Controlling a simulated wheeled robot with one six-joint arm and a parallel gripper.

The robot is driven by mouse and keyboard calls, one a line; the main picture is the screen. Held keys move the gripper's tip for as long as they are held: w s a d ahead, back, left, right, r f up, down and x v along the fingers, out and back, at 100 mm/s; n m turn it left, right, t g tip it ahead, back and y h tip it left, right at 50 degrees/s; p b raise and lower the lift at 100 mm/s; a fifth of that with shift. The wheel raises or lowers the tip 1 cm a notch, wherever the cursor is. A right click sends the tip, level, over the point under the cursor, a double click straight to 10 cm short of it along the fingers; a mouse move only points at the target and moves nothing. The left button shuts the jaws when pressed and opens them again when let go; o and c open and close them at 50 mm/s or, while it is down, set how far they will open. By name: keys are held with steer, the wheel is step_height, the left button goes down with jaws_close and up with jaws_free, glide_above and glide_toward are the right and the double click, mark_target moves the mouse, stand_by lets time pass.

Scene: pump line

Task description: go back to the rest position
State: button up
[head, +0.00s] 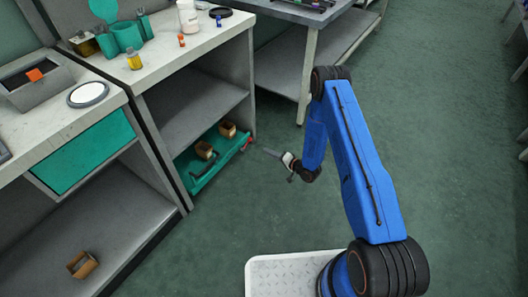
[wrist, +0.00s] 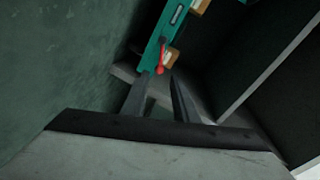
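My gripper (head: 268,152) hangs low over the floor in the head view, to the right of the lower shelf of the grey bench. It points left toward the shelf and a green tray (head: 190,183). In the wrist view my gripper (wrist: 160,80) shows two dark fingers apart with a gap between them, and nothing is held. A red item (head: 247,143) at the tray's right end lies beyond the fingertips, apart from them; it also shows in the wrist view (wrist: 160,70).
The tray holds brown boxes (head: 204,149) and a dark tool. Another table (head: 305,14) stands at the back. The green floor (head: 450,120) to the right is clear.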

steer(key=shift+s+d+r, duration=0.1)
steer(key=shift+s+d, duration=0.15)
stand_by(0.4)
